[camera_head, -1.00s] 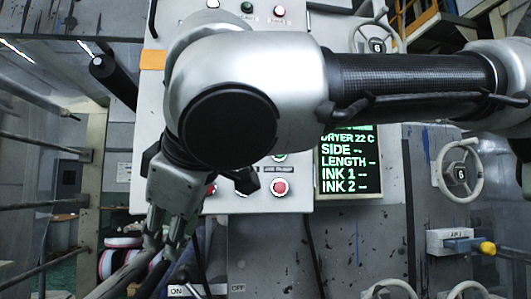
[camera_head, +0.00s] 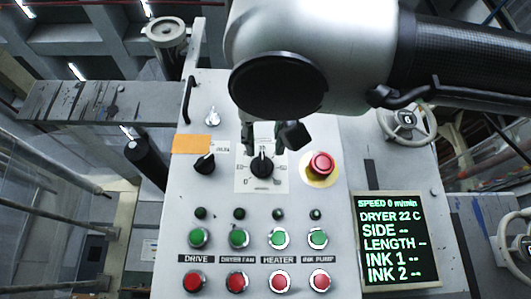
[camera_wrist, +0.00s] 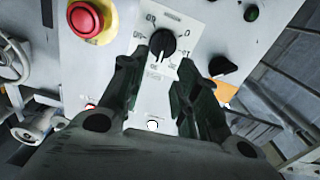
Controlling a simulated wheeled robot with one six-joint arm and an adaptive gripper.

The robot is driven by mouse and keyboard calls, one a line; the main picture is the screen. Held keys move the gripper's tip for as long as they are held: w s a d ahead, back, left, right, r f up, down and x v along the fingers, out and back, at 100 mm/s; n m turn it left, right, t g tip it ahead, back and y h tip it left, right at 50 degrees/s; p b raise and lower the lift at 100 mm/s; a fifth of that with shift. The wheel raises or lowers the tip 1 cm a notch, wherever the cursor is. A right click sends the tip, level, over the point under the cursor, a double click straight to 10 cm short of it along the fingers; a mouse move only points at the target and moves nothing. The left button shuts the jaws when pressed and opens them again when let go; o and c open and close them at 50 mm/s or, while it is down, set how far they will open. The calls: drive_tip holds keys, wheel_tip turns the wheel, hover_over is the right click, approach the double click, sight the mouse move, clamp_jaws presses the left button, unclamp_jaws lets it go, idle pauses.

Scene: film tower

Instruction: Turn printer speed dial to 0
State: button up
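The speed dial (camera_head: 262,166) is a black knob on a white scale plate (camera_head: 248,186), in the upper middle of the grey control panel. Its pointer stands roughly upward in the head view, away from the 0 at the lower left of the scale. In the wrist view the dial (camera_wrist: 163,43) lies just beyond and between the fingertips. My gripper (camera_head: 264,138) is in front of the plate at the dial's upper side; my arm hides part of it. In the wrist view my gripper (camera_wrist: 152,72) is open and empty, apparently not touching the knob.
A red emergency button (camera_head: 321,164) sits right of the dial, and a smaller black knob (camera_head: 204,164) sits left. Green and red buttons fill the panel below. The screen (camera_head: 397,240) reads SPEED 0 m/min. A handwheel (camera_head: 407,122) stands at the right.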

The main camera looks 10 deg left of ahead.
sight(262, 155)
drive_tip(key=x, duration=0.6)
drive_tip(key=shift+w+a, duration=0.2)
drive_tip(key=shift+w, duration=0.1)
drive_tip(key=shift+c, duration=0.3)
clamp_jaws()
